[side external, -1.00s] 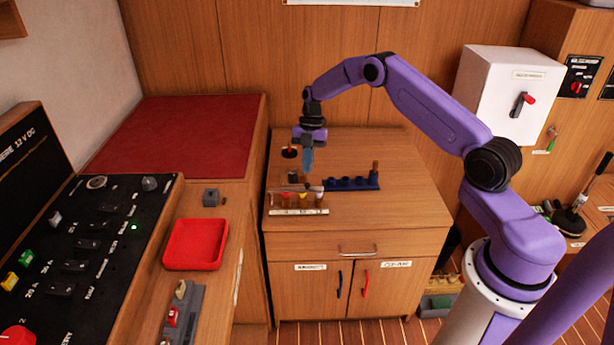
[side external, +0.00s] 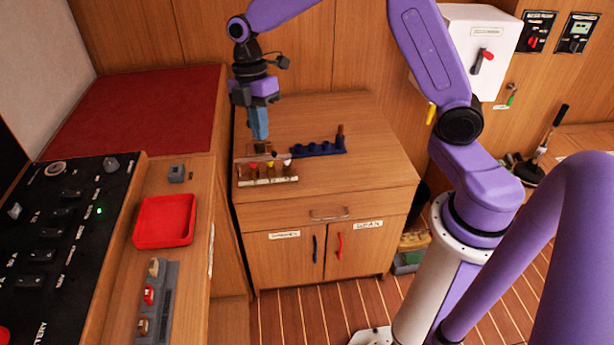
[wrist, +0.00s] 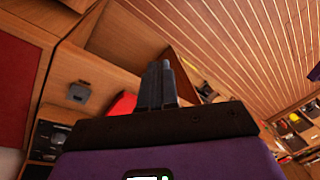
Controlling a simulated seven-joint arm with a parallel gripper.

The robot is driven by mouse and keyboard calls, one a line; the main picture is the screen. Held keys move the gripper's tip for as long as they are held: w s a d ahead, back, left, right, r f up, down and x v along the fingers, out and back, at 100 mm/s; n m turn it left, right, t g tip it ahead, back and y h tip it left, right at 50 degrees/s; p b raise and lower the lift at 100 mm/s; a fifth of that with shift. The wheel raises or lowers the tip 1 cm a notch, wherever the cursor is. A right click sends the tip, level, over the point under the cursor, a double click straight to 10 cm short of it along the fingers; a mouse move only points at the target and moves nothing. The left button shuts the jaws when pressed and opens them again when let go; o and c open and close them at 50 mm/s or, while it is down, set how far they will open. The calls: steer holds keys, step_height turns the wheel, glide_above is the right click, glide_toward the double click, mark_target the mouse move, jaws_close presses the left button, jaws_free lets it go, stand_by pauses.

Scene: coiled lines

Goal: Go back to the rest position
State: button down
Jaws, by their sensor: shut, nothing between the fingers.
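My gripper (side external: 259,138) is in the side external view, pointing down above the wooden cabinet top (side external: 370,170), near the light rack (side external: 266,180) with several coloured pieces in it. The fingers are blue-grey and closed together with nothing between them. In the wrist view the gripper fingers (wrist: 157,72) are side by side and shut. A blue rack (side external: 318,150) stands behind and to the right of the light rack, with a brown-topped piece upright at its right end. The gripper hides part of the cabinet top behind the light rack.
A red tray (side external: 165,221) and a black control panel (side external: 60,235) stand at the left. A red-topped bench (side external: 140,115) is behind them. A white switch box (side external: 470,52) hangs on the wall at the right. The right of the cabinet top is clear.

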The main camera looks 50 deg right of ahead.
steer(key=s+a+r+m+t, duration=0.1)
steer(key=s+a+r+m, duration=0.1)
steer(key=s, duration=0.6)
steer(key=s+a+r+m, duration=0.1)
steer(key=s+r, duration=0.1)
steer(key=s, duration=0.6)
steer(key=s+d+f+m+t, duration=0.1)
steer(key=s+d+m, duration=0.2)
steer(key=s, duration=1)
steer(key=shift+d+h, duration=0.3)
steer(key=shift+d, duration=0.75)
